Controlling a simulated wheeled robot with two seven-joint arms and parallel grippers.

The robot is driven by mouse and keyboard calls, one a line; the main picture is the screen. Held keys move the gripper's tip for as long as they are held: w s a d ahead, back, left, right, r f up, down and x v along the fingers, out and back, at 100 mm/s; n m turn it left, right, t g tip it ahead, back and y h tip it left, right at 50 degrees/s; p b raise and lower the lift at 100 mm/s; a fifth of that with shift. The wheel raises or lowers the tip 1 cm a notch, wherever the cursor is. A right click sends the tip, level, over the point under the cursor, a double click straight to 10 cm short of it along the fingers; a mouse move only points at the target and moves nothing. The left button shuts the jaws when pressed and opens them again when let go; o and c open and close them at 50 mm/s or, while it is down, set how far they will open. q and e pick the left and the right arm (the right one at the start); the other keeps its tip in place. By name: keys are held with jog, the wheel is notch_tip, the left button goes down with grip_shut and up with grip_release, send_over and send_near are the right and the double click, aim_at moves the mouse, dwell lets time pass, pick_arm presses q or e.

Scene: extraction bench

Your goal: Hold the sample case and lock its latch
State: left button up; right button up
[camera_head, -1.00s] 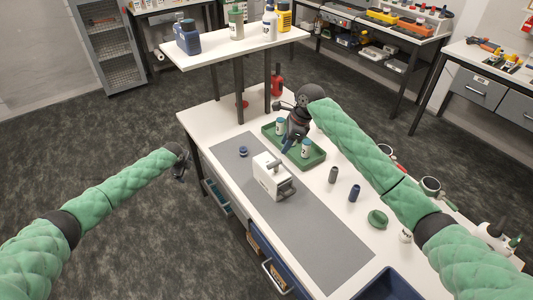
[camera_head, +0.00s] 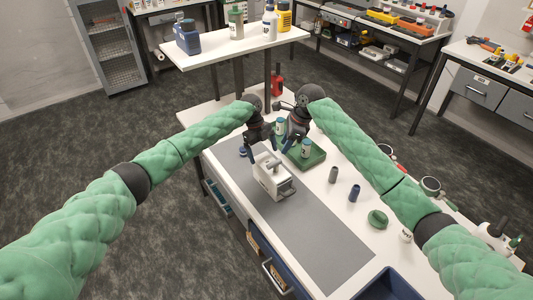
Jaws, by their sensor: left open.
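The white sample case (camera_head: 269,180) stands upright on the grey mat of the bench. It has a handle on top and a grey latch part (camera_head: 286,189) on its right-hand side. My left gripper (camera_head: 262,153) is open above the back left of the case; whether it touches the case is hard to tell. My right gripper (camera_head: 287,147) points down just behind the case, in front of the green tray. Its fingertips are small and partly overlapped, so its opening is unclear.
The green tray (camera_head: 316,160) holds white containers with green tops (camera_head: 306,148). Dark cylinders (camera_head: 354,193) and a green round piece (camera_head: 377,219) stand to the right. The grey mat's front (camera_head: 320,250) is clear.

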aim_at(271, 176)
pick_arm(q)
jog(key=shift+s+d+m+g, duration=0.3)
jog(key=shift+s+d, duration=0.4)
jog(key=shift+s+d+f, duration=0.1)
jog(key=shift+s+f, duration=0.05)
jog(key=shift+f, duration=0.05)
jog(key=shift+x, duration=3.55)
jog(key=c, duration=1.3)
